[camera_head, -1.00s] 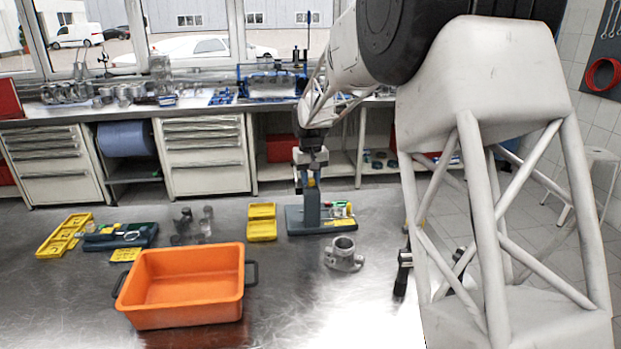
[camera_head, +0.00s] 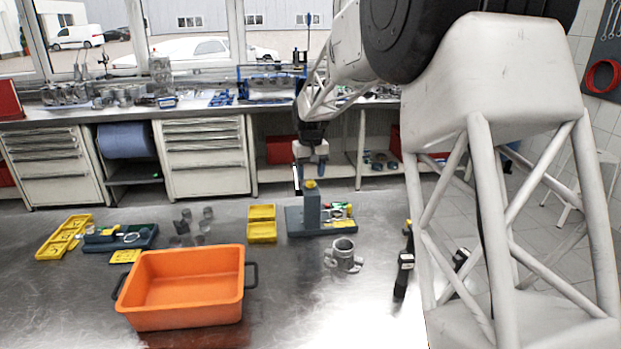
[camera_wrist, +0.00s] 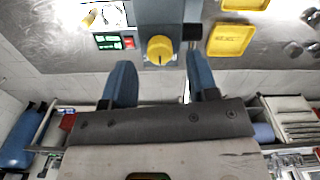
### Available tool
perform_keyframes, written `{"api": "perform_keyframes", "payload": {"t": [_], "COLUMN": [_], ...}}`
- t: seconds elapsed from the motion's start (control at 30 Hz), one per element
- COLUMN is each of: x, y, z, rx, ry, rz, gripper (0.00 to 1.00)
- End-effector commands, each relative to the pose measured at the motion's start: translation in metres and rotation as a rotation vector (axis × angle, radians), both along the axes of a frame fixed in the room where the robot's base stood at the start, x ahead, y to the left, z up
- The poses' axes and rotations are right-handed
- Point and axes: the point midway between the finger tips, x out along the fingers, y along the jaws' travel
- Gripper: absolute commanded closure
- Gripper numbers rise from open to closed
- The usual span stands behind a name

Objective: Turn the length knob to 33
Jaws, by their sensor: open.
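A round yellow knob (camera_wrist: 160,50) sits on top of a grey-blue post (camera_head: 312,207) in the head view; the knob also shows small there (camera_head: 310,184). In the wrist view a dark pointer mark runs down the knob's face, but no scale numbers can be read. My gripper (camera_wrist: 162,80) is open, its two blue fingers apart and empty. The knob lies just beyond the fingertips, in line with the gap between them. In the head view my gripper (camera_head: 311,168) hangs a little above the knob, not visibly touching it.
The post stands on a base (camera_head: 296,226) with small coloured parts and a green-and-red panel (camera_wrist: 115,41). Yellow trays (camera_head: 262,232) stand left of it, a grey metal part (camera_head: 343,255) in front, and an orange crate (camera_head: 185,318) front left. The bench's front centre is clear.

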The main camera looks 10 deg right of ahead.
Motion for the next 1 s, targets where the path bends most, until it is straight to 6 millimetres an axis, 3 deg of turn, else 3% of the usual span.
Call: {"api": "perform_keyframes", "payload": {"t": [0.4,1.0], "x": [0.000,-0.004], "y": [0.000,-0.001], "z": [0.048,0.055], "rx": [0.000,0.000], "ry": [-0.001,-0.003], "rz": [0.000,-0.001], "gripper": [0.46,0.46]}}
